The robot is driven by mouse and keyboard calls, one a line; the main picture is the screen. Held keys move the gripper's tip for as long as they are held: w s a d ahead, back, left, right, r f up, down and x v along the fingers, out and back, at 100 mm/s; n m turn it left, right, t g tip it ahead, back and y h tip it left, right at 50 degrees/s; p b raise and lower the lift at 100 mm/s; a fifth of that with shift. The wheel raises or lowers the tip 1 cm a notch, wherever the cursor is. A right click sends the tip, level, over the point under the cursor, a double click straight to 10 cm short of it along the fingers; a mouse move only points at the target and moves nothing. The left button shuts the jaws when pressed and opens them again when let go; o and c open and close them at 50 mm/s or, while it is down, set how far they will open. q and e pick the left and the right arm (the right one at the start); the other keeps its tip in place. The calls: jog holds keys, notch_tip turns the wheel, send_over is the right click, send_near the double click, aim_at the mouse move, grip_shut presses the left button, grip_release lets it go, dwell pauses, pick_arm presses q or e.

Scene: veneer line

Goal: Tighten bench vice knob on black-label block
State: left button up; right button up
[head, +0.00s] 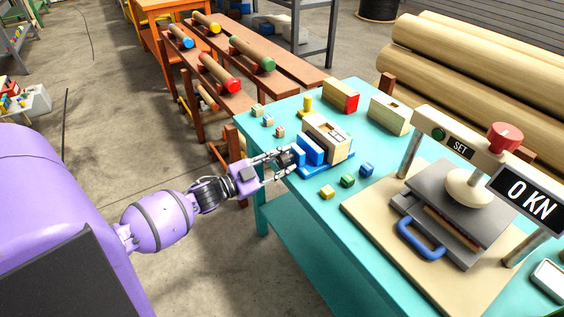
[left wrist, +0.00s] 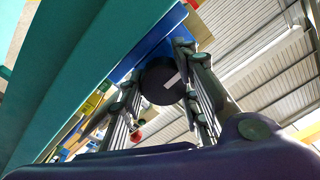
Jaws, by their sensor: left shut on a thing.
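The blue bench vice (head: 311,150) stands near the left edge of the turquoise bench. A pale wooden block (head: 336,148) sits in or against its jaws; I cannot make out a black label on it. The vice's black knob (head: 298,154) faces my left gripper (head: 284,159). My left gripper is shut on this knob. My right gripper is not in view.
A press (head: 470,190) with a "0 KN" display stands at the bench's right. Small yellow, green and blue cubes (head: 347,181) lie before the vice. A second wooden block (head: 390,115) and a red-ended one (head: 342,97) stand behind. Large rolls (head: 480,60) lie beyond the bench.

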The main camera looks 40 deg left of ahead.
pick_arm(q)
jog(key=shift+s+d+f, duration=0.15)
jog(key=shift+d+f, duration=0.1)
jog(key=shift+d, duration=0.05)
jog(key=o, duration=0.9)
jog(key=shift+o, duration=0.9)
jog(key=shift+r, duration=0.15)
jog(key=shift+a, duration=0.1)
jog(key=shift+s+a, duration=0.15)
jog(key=v, duration=1.1)
jog(key=shift+s, duration=0.2)
